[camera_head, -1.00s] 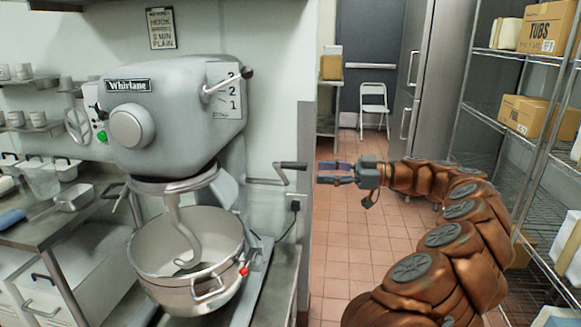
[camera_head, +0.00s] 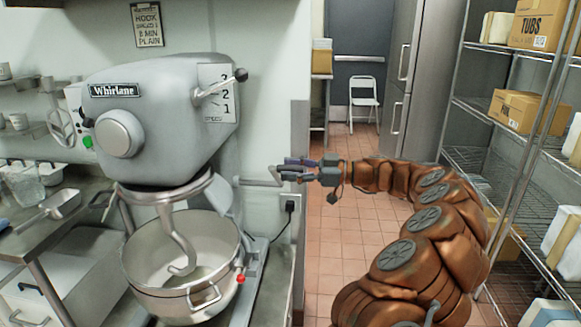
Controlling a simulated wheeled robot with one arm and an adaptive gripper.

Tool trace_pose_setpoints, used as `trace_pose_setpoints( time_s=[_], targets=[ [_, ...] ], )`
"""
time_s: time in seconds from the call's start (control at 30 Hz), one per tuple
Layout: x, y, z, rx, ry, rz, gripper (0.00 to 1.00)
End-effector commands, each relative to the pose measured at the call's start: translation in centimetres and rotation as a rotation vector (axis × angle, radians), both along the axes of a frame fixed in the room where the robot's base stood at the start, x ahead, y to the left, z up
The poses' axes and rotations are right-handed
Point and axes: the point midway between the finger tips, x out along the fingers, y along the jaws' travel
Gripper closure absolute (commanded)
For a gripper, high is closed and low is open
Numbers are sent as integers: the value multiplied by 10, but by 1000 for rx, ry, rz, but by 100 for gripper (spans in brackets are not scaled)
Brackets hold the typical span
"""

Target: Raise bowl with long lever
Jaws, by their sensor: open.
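The grey stand mixer (camera_head: 160,125) stands at the left, with a hook hanging into its steel bowl (camera_head: 188,275). The bowl sits low under the mixer head. A long cranked lever (camera_head: 258,182) sticks out to the right from the mixer's column, and its handle end lies at my gripper. My gripper (camera_head: 288,170) is open, with its fingers pointing left at the lever's handle end. The fingers overlap the handle in the picture. I cannot tell whether they touch it.
A speed lever with a dark knob (camera_head: 240,75) juts from the mixer head above. A wall outlet with a cord (camera_head: 290,207) is below my gripper. Wire shelving (camera_head: 470,165) with boxes stands on the right. The tiled floor (camera_head: 350,235) in between is clear.

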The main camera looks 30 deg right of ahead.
Motion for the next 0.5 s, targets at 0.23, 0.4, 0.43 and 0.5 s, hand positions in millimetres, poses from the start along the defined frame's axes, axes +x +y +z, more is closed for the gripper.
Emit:
trace_pose_setpoints(
  time_s=[0.23,0.4,0.43,0.5],
  targets=[
    [3,2,0,0,0,-4,51],
    [3,2,0,0,0,-3,56],
    [3,2,0,0,0,-3,59],
    [3,2,0,0,0,-3,66]
  ],
)
